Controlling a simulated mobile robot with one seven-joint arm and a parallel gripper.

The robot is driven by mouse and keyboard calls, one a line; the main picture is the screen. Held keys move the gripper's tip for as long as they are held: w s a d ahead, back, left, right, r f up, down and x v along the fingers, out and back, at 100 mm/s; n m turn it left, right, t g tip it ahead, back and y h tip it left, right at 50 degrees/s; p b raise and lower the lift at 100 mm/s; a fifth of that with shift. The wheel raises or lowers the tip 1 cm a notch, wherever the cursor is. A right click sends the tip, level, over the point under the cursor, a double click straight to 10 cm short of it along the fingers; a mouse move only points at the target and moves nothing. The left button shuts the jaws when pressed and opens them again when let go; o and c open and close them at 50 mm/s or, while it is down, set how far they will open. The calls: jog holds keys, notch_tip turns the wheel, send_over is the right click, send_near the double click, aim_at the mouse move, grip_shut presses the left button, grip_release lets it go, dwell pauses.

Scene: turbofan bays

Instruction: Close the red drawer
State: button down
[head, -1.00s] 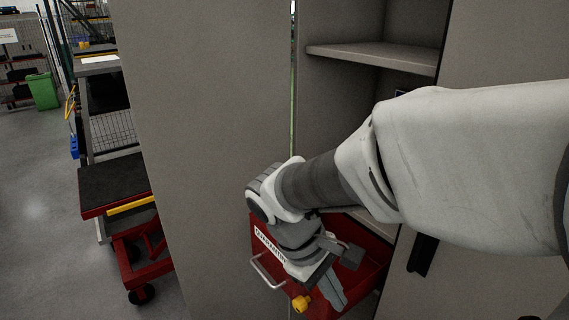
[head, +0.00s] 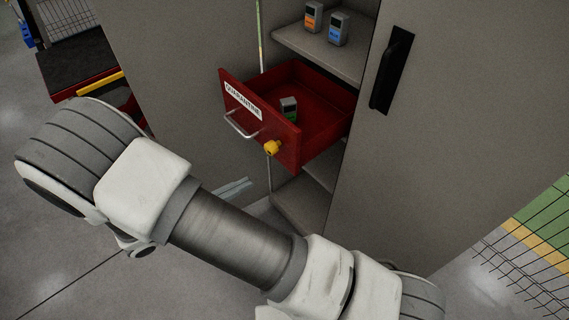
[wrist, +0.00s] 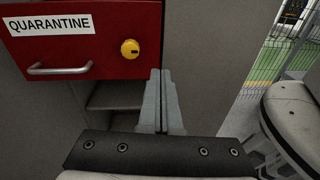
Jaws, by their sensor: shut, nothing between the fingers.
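The red drawer (head: 262,128) is pulled out of the grey cabinet and shows its inside in the head view. Its front has a "QUARANTINE" label, a metal handle (head: 241,124) and a yellow knob (head: 271,148). A small grey device (head: 289,109) with a green patch stands inside it. In the wrist view the drawer front (wrist: 88,38) fills the upper left. My gripper (wrist: 161,74) is shut and empty there, with its fingertips below and right of the yellow knob (wrist: 130,49). In the head view my arm hides the gripper.
The grey cabinet (head: 368,180) has an upper shelf (head: 318,53) above the drawer with two small devices, one orange (head: 313,17) and one blue (head: 339,28). A door with a black handle (head: 392,70) is at right. A red cart (head: 80,75) stands at left.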

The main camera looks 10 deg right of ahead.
aim_at(348, 118)
jog(key=shift+n+t, duration=0.8)
jog(key=shift+t, duration=0.1)
jog(key=x, duration=0.4)
jog(key=f+x, duration=0.1)
jog(key=x, duration=0.7)
jog(key=shift+w+d+f, duration=0.15)
jog(key=shift+w+f, duration=0.05)
jog(key=shift+f, duration=0.2)
jog(key=x, duration=2.4)
jog(key=shift+d+r, duration=0.1)
jog(key=shift+r, duration=0.05)
jog(key=shift+w+d+r+b, duration=0.1)
jog(key=shift+d+b, duration=0.1)
jog(key=shift+b, duration=0.1)
jog(key=shift+d+r, duration=0.1)
